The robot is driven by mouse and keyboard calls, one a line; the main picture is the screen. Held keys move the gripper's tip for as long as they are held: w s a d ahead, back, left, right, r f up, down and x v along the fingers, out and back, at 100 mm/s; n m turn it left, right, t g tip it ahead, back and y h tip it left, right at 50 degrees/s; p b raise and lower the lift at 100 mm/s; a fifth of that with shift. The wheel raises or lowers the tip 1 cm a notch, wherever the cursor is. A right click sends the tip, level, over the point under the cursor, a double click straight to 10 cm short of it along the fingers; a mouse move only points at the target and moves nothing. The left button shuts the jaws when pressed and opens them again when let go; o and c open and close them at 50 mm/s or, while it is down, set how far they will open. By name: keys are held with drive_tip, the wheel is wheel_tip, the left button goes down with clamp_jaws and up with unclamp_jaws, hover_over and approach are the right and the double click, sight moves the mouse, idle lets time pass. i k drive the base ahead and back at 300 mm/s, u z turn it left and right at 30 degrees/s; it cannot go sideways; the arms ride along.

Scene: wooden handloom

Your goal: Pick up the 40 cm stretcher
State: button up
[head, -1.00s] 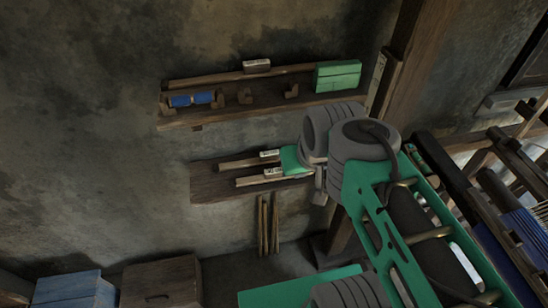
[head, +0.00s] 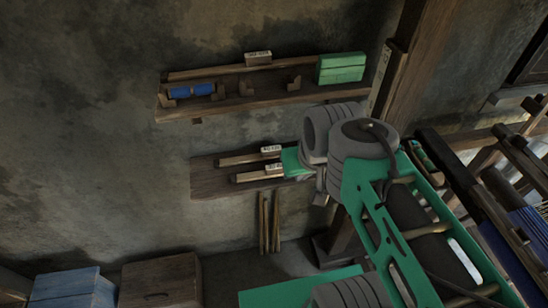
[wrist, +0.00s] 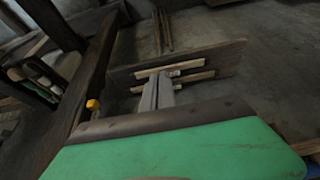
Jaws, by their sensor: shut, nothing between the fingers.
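Two pale wooden bars with white end labels lie on the low plank shelf (head: 205,182): a rear bar (head: 240,159) and a front bar (head: 250,177). The labels are too blurred for me to tell surely which bar is the 40 cm stretcher. Both bars also show in the wrist view, the nearer one (wrist: 192,78) and the farther one (wrist: 150,72). My gripper (wrist: 163,80) is shut and empty, its grey fingertips over or beside the bars; contact cannot be told. In the head view, my wrist and arm hide the fingertips and the shelf's right end.
An upper shelf (head: 230,106) holds blue rolls (head: 192,90), wooden brackets and green blocks (head: 341,68). Thin sticks (head: 270,222) lean on the wall below. A wooden post (head: 410,70) and the loom (head: 505,190) stand on the right. Chests (head: 160,280) stand at lower left.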

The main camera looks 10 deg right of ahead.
sight(269, 152)
drive_tip(key=z, duration=0.05)
drive_tip(key=k, duration=0.5)
drive_tip(key=u, duration=1.8)
drive_tip(key=i, duration=0.85)
drive_tip(key=z, duration=1.2)
